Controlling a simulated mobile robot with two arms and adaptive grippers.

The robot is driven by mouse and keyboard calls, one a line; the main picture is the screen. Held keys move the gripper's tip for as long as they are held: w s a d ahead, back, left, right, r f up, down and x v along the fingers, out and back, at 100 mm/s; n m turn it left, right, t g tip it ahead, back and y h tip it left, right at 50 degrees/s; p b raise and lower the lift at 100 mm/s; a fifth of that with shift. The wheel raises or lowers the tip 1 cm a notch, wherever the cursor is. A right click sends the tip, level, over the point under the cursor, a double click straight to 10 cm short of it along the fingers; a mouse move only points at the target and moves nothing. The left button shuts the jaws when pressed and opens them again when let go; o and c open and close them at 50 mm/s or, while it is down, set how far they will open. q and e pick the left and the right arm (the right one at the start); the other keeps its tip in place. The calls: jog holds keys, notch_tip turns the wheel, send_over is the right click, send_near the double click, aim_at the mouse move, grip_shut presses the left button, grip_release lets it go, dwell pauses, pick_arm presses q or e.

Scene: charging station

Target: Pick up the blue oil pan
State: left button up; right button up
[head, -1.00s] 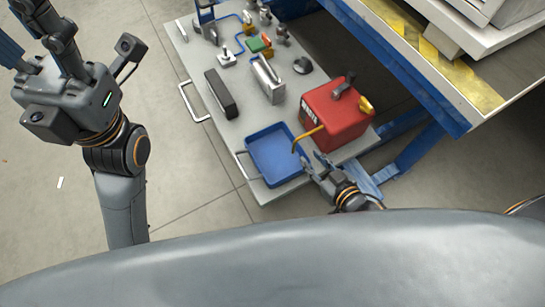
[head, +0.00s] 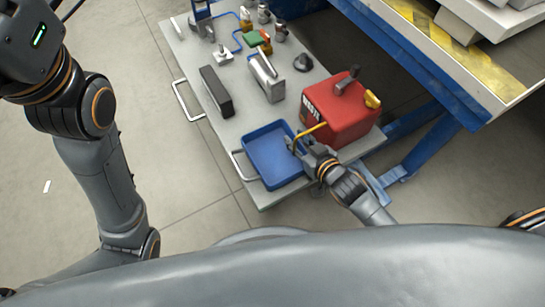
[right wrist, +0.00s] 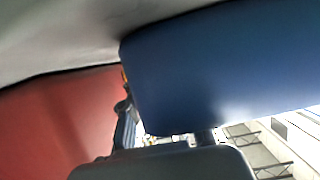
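The blue oil pan (head: 268,160) is a shallow square tray lying at the front end of the grey cart top. My right gripper (head: 296,145) is at the pan's right rim, between the pan and the red fuel can. In the right wrist view the pan's blue surface (right wrist: 220,65) fills the upper right, very close to the camera. Whether the fingers are closed on the rim is not clear. My left arm is at the left edge in the head view, and its fingertips are out of frame.
The red fuel can (head: 340,112) with a yellow spout stands right of the pan and shows in the right wrist view (right wrist: 55,125). Behind are a black box (head: 216,91), a metal block (head: 266,78) and several small parts. A blue-framed workbench (head: 425,60) is at right.

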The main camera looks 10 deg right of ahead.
jog(key=shift+c, duration=0.2)
grip_shut()
jog(key=shift+r, duration=0.2)
